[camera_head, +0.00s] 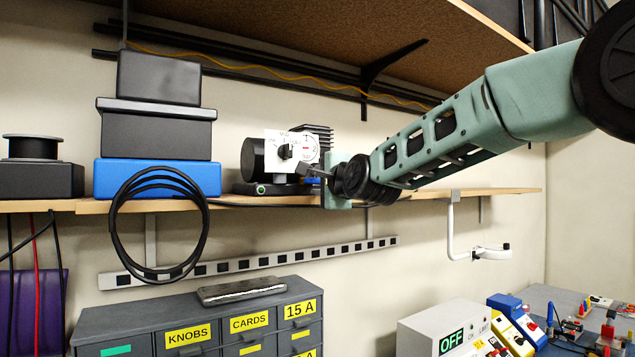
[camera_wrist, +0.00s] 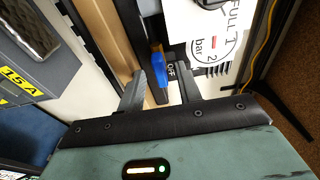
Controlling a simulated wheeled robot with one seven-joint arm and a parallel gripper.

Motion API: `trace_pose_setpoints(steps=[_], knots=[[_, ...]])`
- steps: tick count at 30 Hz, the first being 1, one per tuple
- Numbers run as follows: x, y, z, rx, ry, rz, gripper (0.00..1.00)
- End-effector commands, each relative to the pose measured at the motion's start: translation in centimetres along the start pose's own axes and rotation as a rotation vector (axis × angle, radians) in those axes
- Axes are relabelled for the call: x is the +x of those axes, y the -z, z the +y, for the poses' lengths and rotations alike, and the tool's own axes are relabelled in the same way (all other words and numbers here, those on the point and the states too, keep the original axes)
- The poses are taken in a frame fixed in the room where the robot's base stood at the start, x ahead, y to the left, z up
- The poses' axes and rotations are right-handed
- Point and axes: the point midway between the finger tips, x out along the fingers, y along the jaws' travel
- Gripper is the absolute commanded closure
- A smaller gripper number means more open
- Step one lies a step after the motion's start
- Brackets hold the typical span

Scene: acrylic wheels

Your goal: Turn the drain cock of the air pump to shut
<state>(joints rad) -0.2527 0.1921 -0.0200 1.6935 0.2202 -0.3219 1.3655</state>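The air pump (camera_head: 253,160) stands on the wall shelf in the head view, a dark machine with a white front panel (camera_head: 275,143). The panel carries a black knob and a round gauge, and also shows in the wrist view (camera_wrist: 198,22). In the wrist view a small blue lever (camera_wrist: 158,68), which looks like the drain cock, sits beside a label reading OFF. My gripper (camera_wrist: 160,70) is open, with one finger on each side of the lever and gaps visible. I cannot tell how deep the lever lies between the fingers. In the head view my gripper (camera_head: 305,169) is at the pump's right front.
Stacked boxes (camera_head: 158,133) and a hanging black cable coil (camera_head: 113,232) are left of the pump. The shelf edge (camera_head: 450,194) runs beneath my arm. A drawer cabinet (camera_head: 130,327) stands below. An upper shelf (camera_head: 330,30) overhangs. The shelf right of my gripper looks clear.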

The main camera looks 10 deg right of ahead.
Motion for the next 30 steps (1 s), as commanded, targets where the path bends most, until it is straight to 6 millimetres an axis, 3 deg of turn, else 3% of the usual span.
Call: trace_pose_setpoints(steps=[2, 5, 6, 13, 30], knots=[[-0.01, -0.01, 0.00, 0.000, 0.000, 0.000, 0.68], [-0.02, -0.01, 0.00, 0.000, 0.000, 0.000, 0.96], [-0.02, -0.01, 0.00, 0.000, 0.000, 0.000, 1.00], [-0.03, 0.02, 0.15, 0.028, -0.005, 0.000, 1.00], [-0.04, -0.01, -0.06, 0.395, -0.061, -0.001, 1.00]])
